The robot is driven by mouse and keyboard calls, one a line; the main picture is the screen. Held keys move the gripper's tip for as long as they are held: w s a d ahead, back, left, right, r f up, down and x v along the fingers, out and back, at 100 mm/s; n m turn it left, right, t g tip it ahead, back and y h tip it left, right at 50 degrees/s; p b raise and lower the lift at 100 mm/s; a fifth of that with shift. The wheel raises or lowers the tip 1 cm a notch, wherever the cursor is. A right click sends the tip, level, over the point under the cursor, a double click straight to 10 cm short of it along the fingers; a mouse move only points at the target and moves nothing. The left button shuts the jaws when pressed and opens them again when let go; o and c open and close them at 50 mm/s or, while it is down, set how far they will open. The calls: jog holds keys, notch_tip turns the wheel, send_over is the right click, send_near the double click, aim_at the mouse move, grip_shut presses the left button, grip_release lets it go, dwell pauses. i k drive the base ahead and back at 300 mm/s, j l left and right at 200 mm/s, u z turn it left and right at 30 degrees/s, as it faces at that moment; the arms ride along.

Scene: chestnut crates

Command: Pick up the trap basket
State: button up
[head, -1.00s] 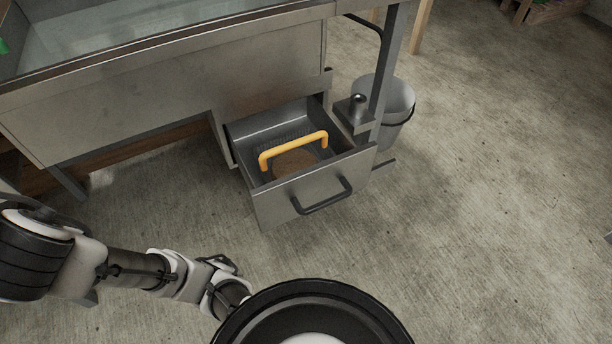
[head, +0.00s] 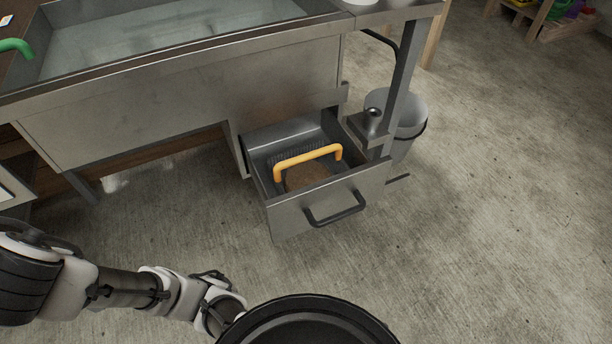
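The trap basket appears to be the dark mesh piece with a yellow arched handle (head: 308,157) inside the open metal drawer (head: 330,202). The handle stands up above the basket, with brown matter visible below it. The drawer's front wall hides part of the basket. My arm reaches in from the lower left, short of the drawer and apart from it. My gripper's fingers do not show in the head view.
A steel sink basin (head: 190,40) stands behind and left of the drawer. The drawer front has a black bar handle (head: 336,212). A grey bucket (head: 408,118) stands right of the drawer, behind a metal post (head: 400,85). The concrete floor (head: 490,210) to the right is clear.

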aim_at(300, 167)
jog(key=l+u, duration=0.3)
jog(key=l, duration=1.05)
